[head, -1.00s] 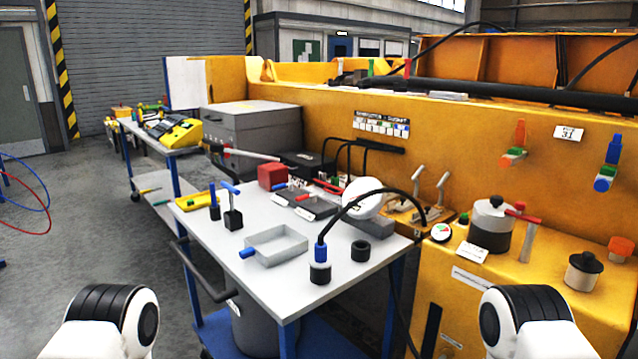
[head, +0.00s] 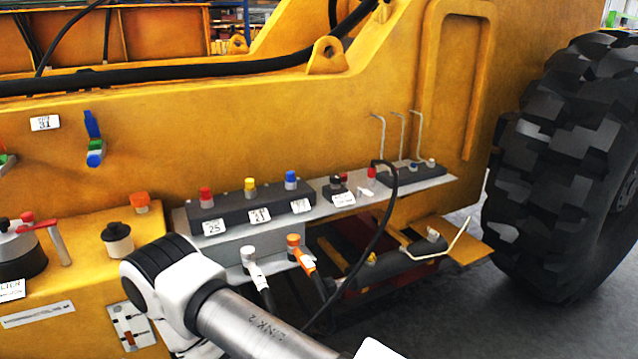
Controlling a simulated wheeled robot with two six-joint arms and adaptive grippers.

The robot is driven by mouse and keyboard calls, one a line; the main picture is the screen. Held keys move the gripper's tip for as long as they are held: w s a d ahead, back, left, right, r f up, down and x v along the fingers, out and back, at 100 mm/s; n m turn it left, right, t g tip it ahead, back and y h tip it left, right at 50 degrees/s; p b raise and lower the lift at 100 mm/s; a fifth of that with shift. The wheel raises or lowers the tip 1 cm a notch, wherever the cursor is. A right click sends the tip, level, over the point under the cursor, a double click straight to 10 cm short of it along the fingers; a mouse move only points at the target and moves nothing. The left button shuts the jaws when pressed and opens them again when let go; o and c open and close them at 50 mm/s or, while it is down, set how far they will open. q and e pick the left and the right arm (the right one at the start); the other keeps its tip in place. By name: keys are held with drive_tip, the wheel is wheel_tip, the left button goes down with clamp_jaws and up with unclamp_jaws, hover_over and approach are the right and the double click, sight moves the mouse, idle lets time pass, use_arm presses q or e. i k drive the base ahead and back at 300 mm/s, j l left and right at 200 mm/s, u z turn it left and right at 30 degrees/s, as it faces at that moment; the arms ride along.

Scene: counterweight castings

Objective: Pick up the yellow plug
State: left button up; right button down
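A small yellow-topped plug (head: 250,186) stands upright in a dark block (head: 270,203) on a grey shelf along the yellow machine. A red-topped plug (head: 206,196) is on its left and a blue-topped plug (head: 291,179) on its right, in the same block. A white label is on the block's face below each. Another small yellow piece (head: 371,258) shows lower, on a dark bar; I cannot tell what it is. One of my arms crosses the bottom of the view, below the block. Neither gripper is in view.
White (head: 249,254) and orange (head: 295,243) connectors with dark cables are below the shelf. A black cable (head: 388,210) loops down at its right. Thin hooks (head: 399,140) rise behind. A large tyre (head: 565,170) stands at the right. A red-handled pot (head: 22,245) is at the left.

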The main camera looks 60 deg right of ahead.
sight(249, 182)
drive_tip(key=z, duration=1.55)
